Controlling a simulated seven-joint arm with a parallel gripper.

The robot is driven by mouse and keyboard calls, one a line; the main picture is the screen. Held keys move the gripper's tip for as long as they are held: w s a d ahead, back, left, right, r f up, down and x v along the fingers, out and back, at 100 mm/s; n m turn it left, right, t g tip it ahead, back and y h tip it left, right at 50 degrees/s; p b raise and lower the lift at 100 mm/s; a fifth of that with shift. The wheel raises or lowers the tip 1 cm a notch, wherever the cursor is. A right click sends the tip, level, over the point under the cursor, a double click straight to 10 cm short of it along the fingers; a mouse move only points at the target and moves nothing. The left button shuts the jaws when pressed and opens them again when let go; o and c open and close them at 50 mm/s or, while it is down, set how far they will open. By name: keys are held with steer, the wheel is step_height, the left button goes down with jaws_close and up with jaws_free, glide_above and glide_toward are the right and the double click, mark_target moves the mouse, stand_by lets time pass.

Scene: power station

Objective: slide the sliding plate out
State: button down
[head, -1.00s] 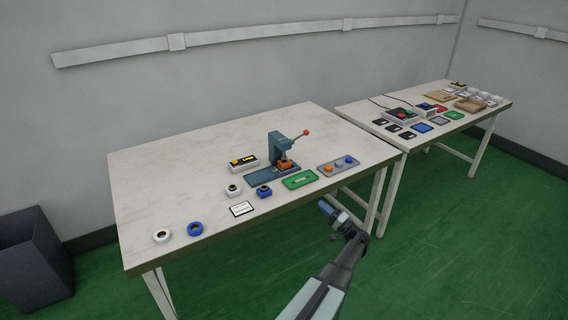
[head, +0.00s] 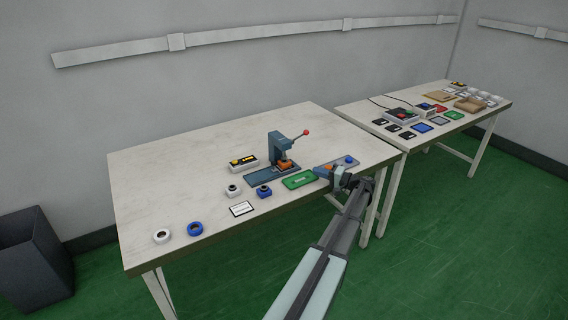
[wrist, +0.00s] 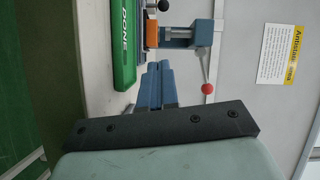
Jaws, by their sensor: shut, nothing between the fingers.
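A blue press (head: 276,146) with a red-balled lever stands on the near table. An orange block (head: 286,164) sits under its head, and a flat blue plate (head: 262,180) extends to the left at its foot. I cannot clearly tell the sliding plate from the base. My gripper (head: 321,172) is shut and empty, with its blue fingers to the right of the press, over the grey button tray. In the wrist view the fingers (wrist: 157,68) point toward the press (wrist: 186,35) and the orange block (wrist: 152,32), with a gap between.
A green DONE tray (head: 299,180) lies just in front of the press; it also shows in the wrist view (wrist: 125,45). My gripper partly covers the grey button tray (head: 345,162). A yellow-buttoned box (head: 243,162) stands left of the press.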

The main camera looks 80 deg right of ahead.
mark_target(284, 170)
steer(key=w, duration=0.2)
steer(key=w+r+y, duration=0.1)
steer(key=w, duration=0.1)
steer(key=w+r+y, duration=0.1)
steer(key=w, duration=0.1)
steer(key=shift+d+r+n+g, duration=0.1)
steer(key=shift+d+n+g, duration=0.2)
steer(key=shift+n, duration=0.1)
steer(key=shift+w, duration=0.1)
steer(key=shift+x, duration=4.95)
steer(key=shift+a, duration=0.15)
steer(key=w+a, duration=0.8)
steer(key=shift+w+a, duration=0.3)
steer(key=shift+w, duration=0.05)
steer(key=v, duration=1)
steer(key=shift+s+d, duration=0.15)
steer(key=shift+d, duration=0.05)
